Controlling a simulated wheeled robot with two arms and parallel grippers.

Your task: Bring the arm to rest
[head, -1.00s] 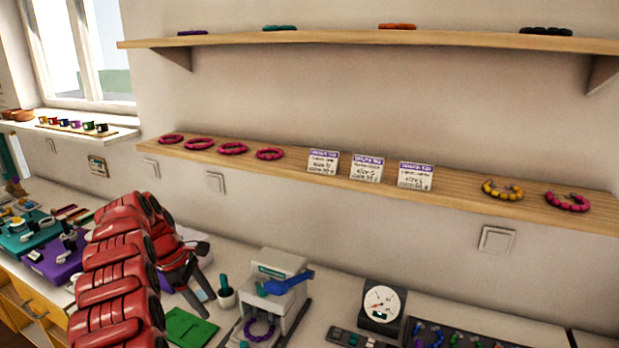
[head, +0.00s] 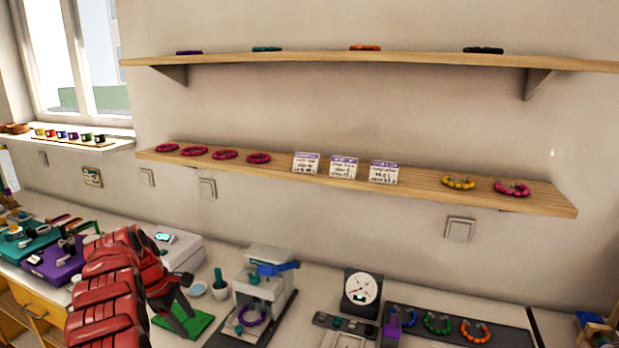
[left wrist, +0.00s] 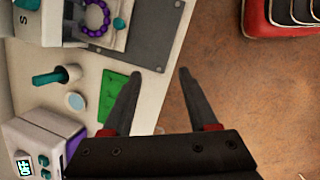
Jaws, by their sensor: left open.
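My left arm (head: 110,290) is red and comes in from the lower left of the head view. My left gripper (head: 188,310) points down over the counter by the green mat (head: 190,325). In the left wrist view, the left gripper (left wrist: 157,80) is open with nothing between its fingers. One finger overlaps the green mat (left wrist: 112,92) and the other is over the brown floor. My right gripper is in neither view.
A white press (head: 265,280) with a purple bead ring stands right of the gripper. A dial gauge (head: 361,293) and a bead board (head: 500,336) are further right. A pot (head: 220,288) stands close behind. A shelf (head: 420,190) hangs above the counter.

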